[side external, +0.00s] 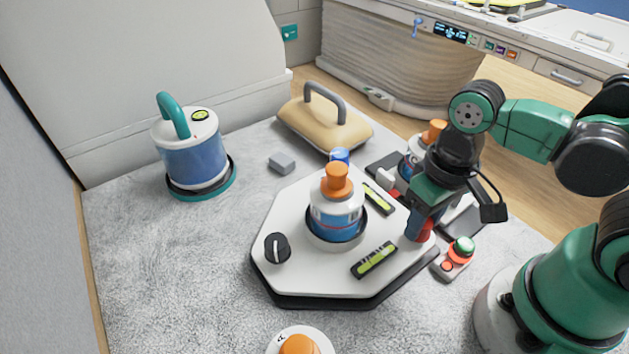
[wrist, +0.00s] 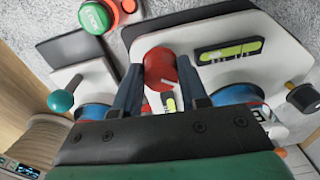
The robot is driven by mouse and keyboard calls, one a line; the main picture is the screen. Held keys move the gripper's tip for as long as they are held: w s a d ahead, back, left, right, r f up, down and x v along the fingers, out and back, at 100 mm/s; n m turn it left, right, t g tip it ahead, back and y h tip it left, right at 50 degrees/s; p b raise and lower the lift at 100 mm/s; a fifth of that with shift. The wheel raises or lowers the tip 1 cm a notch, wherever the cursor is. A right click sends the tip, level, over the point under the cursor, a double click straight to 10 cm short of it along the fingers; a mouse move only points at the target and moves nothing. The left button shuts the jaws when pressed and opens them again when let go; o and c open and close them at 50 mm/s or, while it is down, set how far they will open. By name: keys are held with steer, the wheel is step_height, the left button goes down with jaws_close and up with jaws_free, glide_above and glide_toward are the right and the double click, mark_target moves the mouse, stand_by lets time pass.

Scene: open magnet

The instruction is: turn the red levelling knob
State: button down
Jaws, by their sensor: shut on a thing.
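The red levelling knob (side external: 427,236) sits at the right corner of the white levelling plate (side external: 310,275). My gripper (side external: 418,228) reaches down to it from above and partly hides it. In the wrist view the knob's round red top (wrist: 159,66) lies between the two dark fingers of my gripper (wrist: 160,85), one on each side, shut on it. A white mark shows near its edge. Two yellow-green bubble levels (side external: 374,259) lie on the plate. A black knob (side external: 277,248) and a blue knob (side external: 340,155) sit at its other corners.
A bottle with an orange cap (side external: 337,205) stands mid-plate. A red and green button box (side external: 456,257) is close to my gripper. A second orange-capped unit stands behind the gripper. A blue-white canister (side external: 192,150) is at back left. The grey surface at left is mostly free.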

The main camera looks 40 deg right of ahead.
stand_by(0.4)
steer(key=shift+c, duration=2.3)
jaws_free()
steer(key=shift+r, duration=0.1)
steer(key=shift+s+r, duration=0.1)
steer(key=shift+r, duration=2.65)
steer(key=w+d+r+t, duration=0.2)
steer(key=w+d+t, duration=0.2)
steer(key=w+t, duration=0.2)
steer(key=w, duration=0.2)
steer(key=shift+w+n+t, duration=0.3)
steer(key=shift+t, duration=0.1)
